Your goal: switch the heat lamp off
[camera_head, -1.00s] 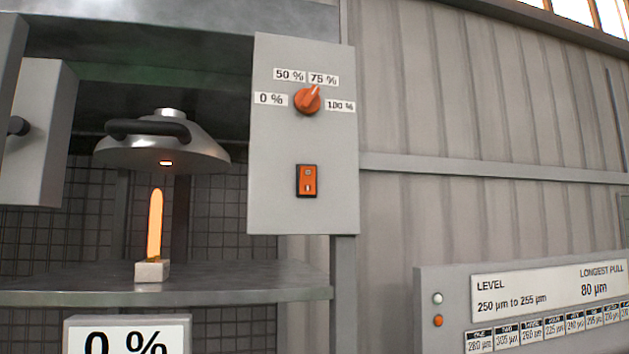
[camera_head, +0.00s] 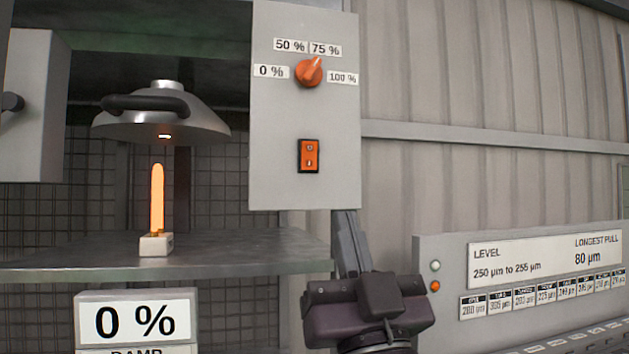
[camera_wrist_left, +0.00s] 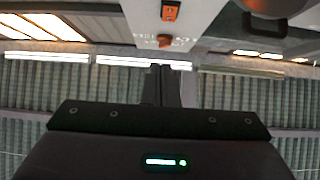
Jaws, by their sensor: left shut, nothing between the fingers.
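The heat lamp (camera_head: 161,122) is a grey dome with a dark handle, and a small light glows under it. An orange rod (camera_head: 157,198) glows in a white block below it. The grey control panel (camera_head: 276,140) carries an orange knob (camera_head: 309,72) pointing near 75 % and an orange rocker switch (camera_head: 309,155). My left gripper (camera_head: 345,218) points upward just below the panel's lower right edge, fingers shut and empty. In the left wrist view, the fingers (camera_wrist_left: 162,70) point toward the knob (camera_wrist_left: 164,41) and switch (camera_wrist_left: 170,10). My right gripper is not in view.
A metal shelf (camera_head: 60,262) extends under the lamp, with a 0 % display (camera_head: 136,320) below. A grey box with a level readout (camera_head: 545,258) stands at the lower right, close to my left gripper.

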